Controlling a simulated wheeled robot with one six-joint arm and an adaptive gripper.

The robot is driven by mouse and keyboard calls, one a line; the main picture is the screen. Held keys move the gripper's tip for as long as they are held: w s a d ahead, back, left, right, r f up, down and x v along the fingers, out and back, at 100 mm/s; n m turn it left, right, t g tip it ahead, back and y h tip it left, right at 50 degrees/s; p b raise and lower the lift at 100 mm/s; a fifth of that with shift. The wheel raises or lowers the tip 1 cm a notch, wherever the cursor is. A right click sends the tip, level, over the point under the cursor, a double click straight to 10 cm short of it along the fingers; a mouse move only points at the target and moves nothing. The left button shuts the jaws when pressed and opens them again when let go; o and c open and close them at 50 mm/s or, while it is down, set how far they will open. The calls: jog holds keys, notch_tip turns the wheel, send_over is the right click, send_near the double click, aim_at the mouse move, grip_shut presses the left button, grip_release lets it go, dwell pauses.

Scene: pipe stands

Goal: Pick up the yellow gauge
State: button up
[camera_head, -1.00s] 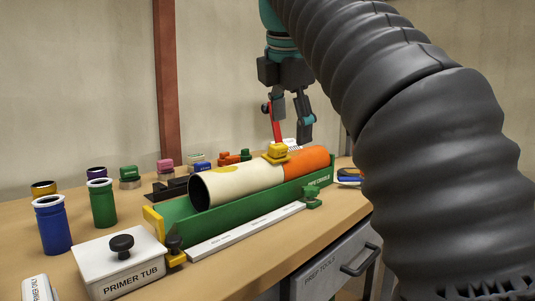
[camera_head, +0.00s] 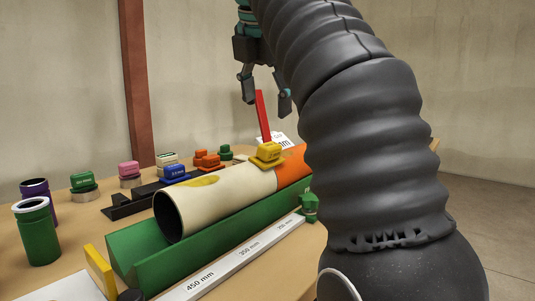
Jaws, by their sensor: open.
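The yellow gauge (camera_head: 267,153) is a small block with a wider base. It sits on top of the cream and orange pipe (camera_head: 225,194), near where the two colours meet. The pipe lies in a long green cradle (camera_head: 225,236). My gripper (camera_head: 266,101) is open, fingers pointing down, above the yellow gauge in the picture and apart from it. A red upright bar (camera_head: 262,117) shows between the fingertips; I cannot tell its exact depth. My arm hides the pipe's right end.
Small pink (camera_head: 129,169), green (camera_head: 83,181), blue (camera_head: 174,173) and orange (camera_head: 207,160) blocks stand behind the pipe. A green cup (camera_head: 36,232) stands at left. A white ruler strip (camera_head: 235,258) lies in front of the cradle.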

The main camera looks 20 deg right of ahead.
aim_at(269, 146)
jog(key=x, duration=0.6)
jog(key=shift+w+a+f+b, duration=0.15)
jog(key=shift+a+f+b, duration=0.15)
jog(key=shift+f, duration=0.1)
jog(key=x, duration=0.1)
jog(key=b+x, duration=0.1)
jog(key=x, duration=0.2)
jog(key=shift+s+d+f+b, duration=0.2)
jog(key=shift+d+f+b, duration=0.1)
jog(key=shift+b, duration=0.1)
jog(key=shift+w+f, duration=0.3)
jog(key=shift+f, duration=0.1)
jog(key=c, duration=1.4)
